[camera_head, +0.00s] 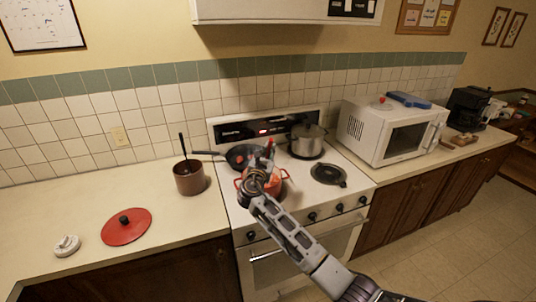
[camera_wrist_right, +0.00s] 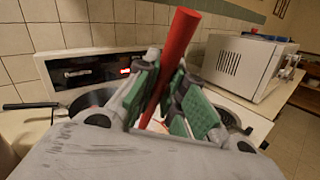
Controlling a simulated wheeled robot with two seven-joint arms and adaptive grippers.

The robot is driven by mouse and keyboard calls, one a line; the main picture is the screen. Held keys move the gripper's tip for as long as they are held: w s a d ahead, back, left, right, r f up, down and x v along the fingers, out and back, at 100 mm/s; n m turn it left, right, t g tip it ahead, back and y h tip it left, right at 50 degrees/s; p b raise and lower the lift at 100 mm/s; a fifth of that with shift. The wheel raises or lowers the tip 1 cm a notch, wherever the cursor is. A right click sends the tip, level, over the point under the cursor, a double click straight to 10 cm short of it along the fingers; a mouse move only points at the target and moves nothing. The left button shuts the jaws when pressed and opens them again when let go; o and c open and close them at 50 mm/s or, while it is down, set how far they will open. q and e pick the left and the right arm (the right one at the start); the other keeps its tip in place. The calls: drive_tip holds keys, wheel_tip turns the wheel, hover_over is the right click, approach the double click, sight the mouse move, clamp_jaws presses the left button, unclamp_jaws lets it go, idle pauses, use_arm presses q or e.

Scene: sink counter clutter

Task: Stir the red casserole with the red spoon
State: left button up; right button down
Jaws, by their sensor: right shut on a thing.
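The red casserole (camera_head: 283,190) stands on the front left burner of the white stove, without a lid, and orange-red contents show in it. My right gripper (camera_head: 260,174) is above it and hides much of its left and middle. The gripper is shut on the red spoon (camera_wrist_right: 179,42), whose handle sticks up between the fingers, slightly tilted. The handle's top also shows in the head view (camera_head: 270,146). The spoon's lower end is hidden, so I cannot tell how deep it sits in the casserole. My left gripper is not in view.
A black frying pan (camera_head: 238,154) and a grey lidded pot (camera_head: 307,146) stand on the back burners. The front right burner (camera_head: 328,174) is empty. A brown pot (camera_head: 189,181) with a dark utensil and a red lid (camera_head: 126,229) are on the left counter. A microwave (camera_head: 391,132) stands right.

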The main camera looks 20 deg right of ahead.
sight(270, 145)
drive_tip(key=shift+s+r, duration=0.25)
drive_tip(key=shift+r, duration=0.35)
drive_tip(key=shift+s+r, duration=0.25)
drive_tip(key=shift+r, duration=0.4)
drive_tip(key=shift+s+r, duration=0.25)
drive_tip(key=shift+r, duration=0.35)
drive_tip(key=shift+r, duration=0.15)
drive_tip(key=shift+r, duration=2.35)
